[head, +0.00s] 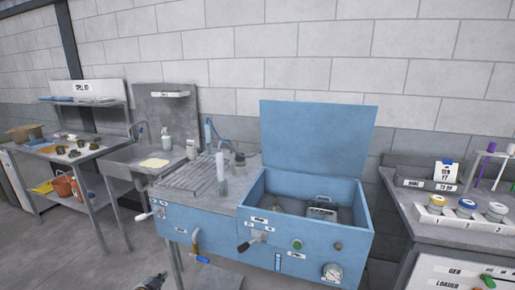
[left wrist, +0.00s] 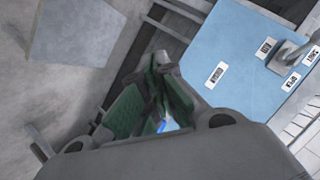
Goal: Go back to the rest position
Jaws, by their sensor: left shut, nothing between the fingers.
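My left gripper (head: 152,281) shows only as a small dark tip at the bottom edge of the head view, low in front of the blue parts washer and apart from it. In the left wrist view its dark fingers with green pads (left wrist: 160,62) come together at the tips. They are shut with nothing between them. The rest of the left arm is out of the head view. I cannot make out my right gripper in either view.
The blue washer (head: 305,228) with its raised lid (head: 316,138) stands ahead, with levers and a gauge (head: 332,272) on its front. A sink (head: 150,160) and metal table (head: 82,150) are left. Floor (head: 85,255) at lower left is clear.

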